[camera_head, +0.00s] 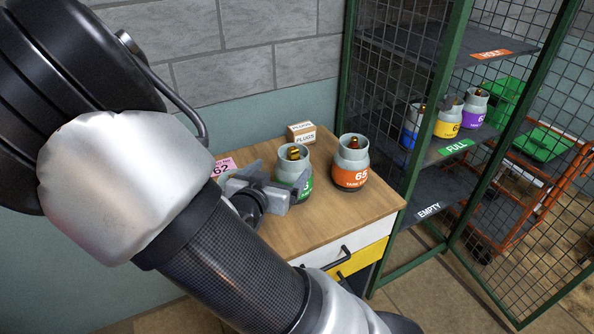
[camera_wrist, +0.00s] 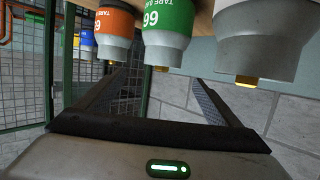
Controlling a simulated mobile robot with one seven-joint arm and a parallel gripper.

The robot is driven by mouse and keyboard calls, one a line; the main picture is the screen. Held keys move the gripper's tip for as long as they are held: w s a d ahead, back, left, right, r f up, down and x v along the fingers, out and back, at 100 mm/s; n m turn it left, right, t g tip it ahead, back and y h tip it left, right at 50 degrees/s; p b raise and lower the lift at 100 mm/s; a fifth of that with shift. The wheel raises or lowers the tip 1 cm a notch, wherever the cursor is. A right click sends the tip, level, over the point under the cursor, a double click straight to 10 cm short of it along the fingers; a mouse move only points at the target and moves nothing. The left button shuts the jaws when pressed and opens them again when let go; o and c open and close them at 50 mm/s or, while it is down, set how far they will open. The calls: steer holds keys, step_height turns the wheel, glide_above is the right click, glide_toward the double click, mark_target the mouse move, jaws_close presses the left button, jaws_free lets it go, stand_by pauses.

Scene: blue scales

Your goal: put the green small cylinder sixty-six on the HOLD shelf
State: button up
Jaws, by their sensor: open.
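The green small cylinder sixty-six (camera_head: 306,186) stands upright on the wooden-topped cabinet, partly hidden behind my gripper (camera_head: 272,182). It has a grey top and a brass valve. In the wrist view, which is upside down, the green cylinder (camera_wrist: 167,18) appears between and beyond my open, empty gripper (camera_wrist: 163,80). The HOLD shelf (camera_head: 405,38) is the top shelf of the green mesh cage, with a red-orange HOLD label (camera_head: 490,54). The part of it in view looks bare.
An orange cylinder sixty-five (camera_head: 351,174) stands close right of the green one. A PLUGS box (camera_head: 301,132) is behind; a pink 62 label (camera_head: 222,166) shows beside my arm. The FULL shelf (camera_head: 432,152) holds blue, yellow and purple cylinders. The EMPTY shelf (camera_head: 440,188) is below.

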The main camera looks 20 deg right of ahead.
mark_target(294, 156)
steer(key=b+x, duration=0.1)
steer(key=x, duration=0.9)
steer(key=shift+w+d+f+b, duration=0.2)
steer(key=shift+w+d+b, duration=0.05)
steer(key=shift+b, duration=0.15)
steer(key=shift+w+a+x, duration=0.15)
steer(key=shift+x, duration=1.45)
steer(key=shift+w+a+x, duration=0.1)
steer(key=shift+x, duration=1.45)
steer(key=c, duration=2.1)
steer(key=shift+r, duration=0.2)
steer(key=shift+c, duration=0.3)
